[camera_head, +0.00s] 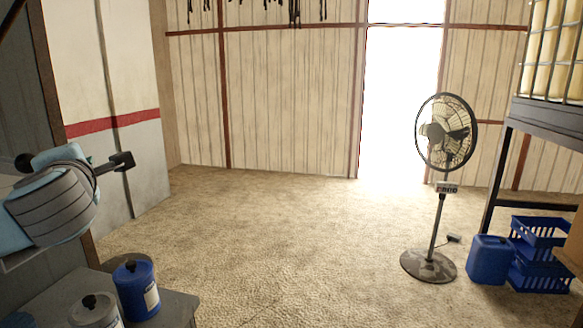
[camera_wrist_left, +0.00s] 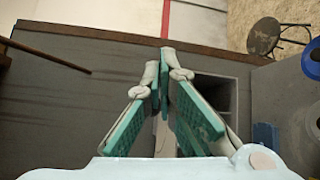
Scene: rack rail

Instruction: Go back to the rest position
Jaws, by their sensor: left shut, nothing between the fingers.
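My left gripper (camera_wrist_left: 164,70) shows in the left wrist view, with its teal-padded fingers angled together and their tips meeting. It is shut and empty, over a dark grey surface (camera_wrist_left: 60,110) with a brown edge. My right gripper is in neither view.
A blue canister (camera_head: 138,290) and a grey one (camera_head: 95,312) stand on a low grey surface. A light-blue and grey object (camera_head: 55,205) is above them. A fan (camera_head: 440,185), jerrycan (camera_head: 488,260) and blue crates (camera_head: 540,260) stand right. The middle floor is clear.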

